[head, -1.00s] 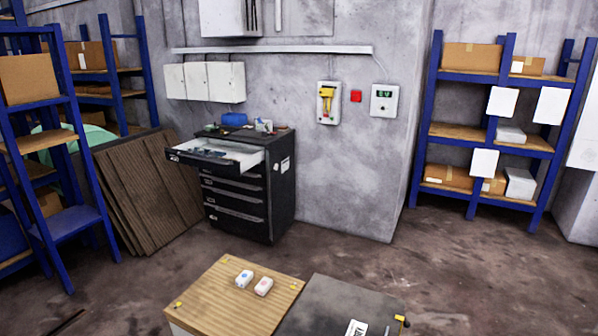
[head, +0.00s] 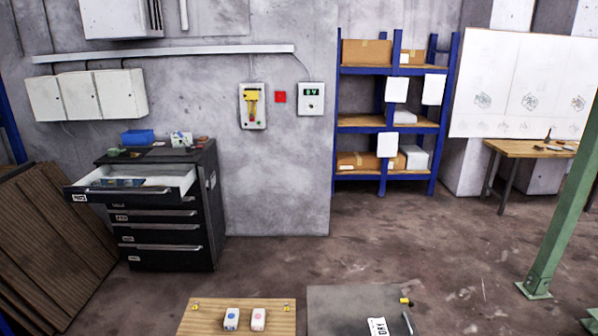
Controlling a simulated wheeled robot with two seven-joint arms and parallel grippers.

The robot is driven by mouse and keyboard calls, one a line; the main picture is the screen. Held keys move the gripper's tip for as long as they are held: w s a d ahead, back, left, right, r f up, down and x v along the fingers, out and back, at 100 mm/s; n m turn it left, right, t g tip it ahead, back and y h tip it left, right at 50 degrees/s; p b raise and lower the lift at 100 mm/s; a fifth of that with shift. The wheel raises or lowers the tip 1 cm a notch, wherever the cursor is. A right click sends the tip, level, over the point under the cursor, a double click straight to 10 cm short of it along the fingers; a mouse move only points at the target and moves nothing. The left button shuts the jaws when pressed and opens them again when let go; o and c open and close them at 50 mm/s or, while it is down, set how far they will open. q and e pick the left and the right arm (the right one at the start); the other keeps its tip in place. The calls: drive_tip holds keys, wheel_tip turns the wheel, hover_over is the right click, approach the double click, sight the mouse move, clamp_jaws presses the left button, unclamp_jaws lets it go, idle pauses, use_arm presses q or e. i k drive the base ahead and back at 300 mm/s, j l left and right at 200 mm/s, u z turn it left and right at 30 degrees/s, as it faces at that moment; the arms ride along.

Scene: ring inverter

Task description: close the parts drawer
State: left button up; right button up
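The parts drawer (head: 130,194) is the top drawer of a black tool cabinet (head: 205,222) at the left in the head view. It is pulled out toward the front left, and small parts show inside its pale tray. The lower drawers are shut. Neither of my grippers shows in the head view.
A wooden board (head: 240,318) with two small boxes and a dark panel (head: 350,300) lie at the bottom. Brown panels (head: 55,245) lean left of the cabinet. A green post (head: 565,200) stands at the right. The floor (head: 270,265) between is bare.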

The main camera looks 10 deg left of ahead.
sight(178, 178)
drive_tip(key=j+z, duration=0.2)
drive_tip(key=j, duration=0.85)
drive_tip(key=k+j+z, duration=0.1)
drive_tip(key=j+z, duration=0.15)
drive_tip(key=j, duration=0.8)
drive_tip(key=j+u, duration=0.3)
drive_tip(key=j, duration=0.15)
drive_tip(key=i+j+u, duration=0.25)
drive_tip(key=j, duration=0.15)
drive_tip(key=j+u, duration=0.2)
drive_tip(key=u, duration=0.2)
drive_tip(key=i+j+u, duration=0.1)
drive_tip(key=u, duration=0.25)
drive_tip(key=i+j, duration=0.05)
